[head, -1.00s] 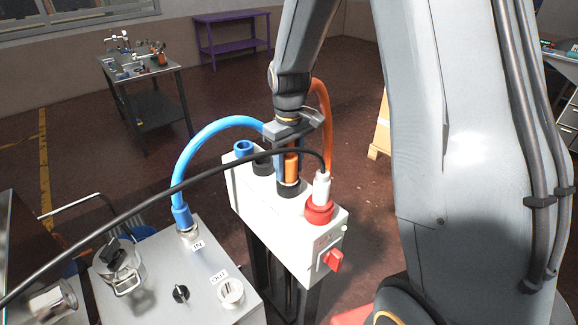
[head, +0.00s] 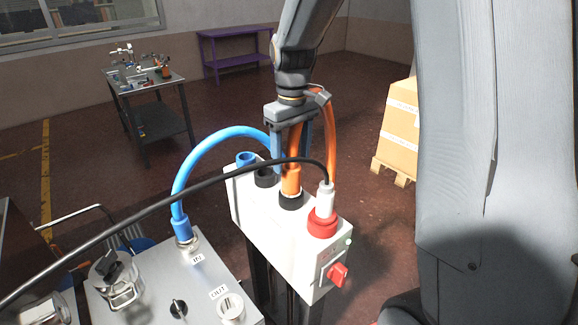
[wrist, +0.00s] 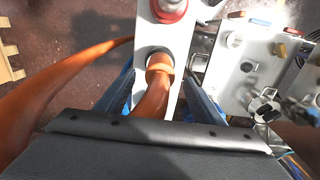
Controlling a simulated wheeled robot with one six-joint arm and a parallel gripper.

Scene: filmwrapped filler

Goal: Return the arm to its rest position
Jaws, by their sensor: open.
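My gripper (head: 291,150) is above the white socket box (head: 318,264), pointing down, with its fingers apart. The orange hose (head: 331,130) ends in an orange plug (head: 291,181) that sits in a black-ringed socket of the box, between and below the fingers. In the wrist view the orange plug (wrist: 160,66) stands in its socket, with a blue finger on each side and apart from it. The rest of my arm rises out of the top of the head view.
A black cable (head: 120,222) runs across to a white plug in the red socket (head: 322,223). A blue hose (head: 205,150) arches to the metal unit (head: 205,270). A steel cart (head: 150,90), a purple table (head: 235,45) and cardboard boxes (head: 399,128) stand further off.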

